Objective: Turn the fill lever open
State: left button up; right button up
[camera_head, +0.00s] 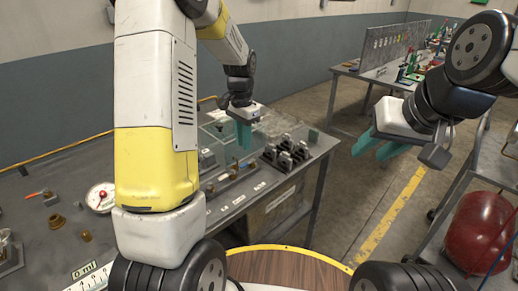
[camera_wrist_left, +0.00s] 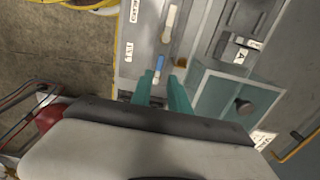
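My left gripper (camera_head: 244,148) points down over the far right part of the grey bench, above a strip with small valves and white labels. In the left wrist view its teal fingers (camera_wrist_left: 161,76) are apart with a gap between them. A small blue lever (camera_wrist_left: 160,63) lies just past the fingertips, in line with the gap; I cannot tell whether they touch it. A cream handle (camera_wrist_left: 171,18) sits further along the same strip. The labels are too small to read surely, so I cannot confirm which is the fill lever. My right gripper (camera_head: 375,145) is open and empty over the aisle.
A clear-walled box (camera_wrist_left: 235,95) stands beside the strip. Black clamp blocks (camera_head: 288,152) stand near the bench's right end. A round gauge (camera_head: 101,197) and brass fittings lie at left. A red tank (camera_head: 478,232) is at right. The aisle floor is free.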

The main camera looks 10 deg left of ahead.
aim_at(248, 164)
pick_arm(q)
notch_tip(248, 164, down, 8)
jog(key=shift+r, duration=0.1)
dwell(0.4)
grip_shut()
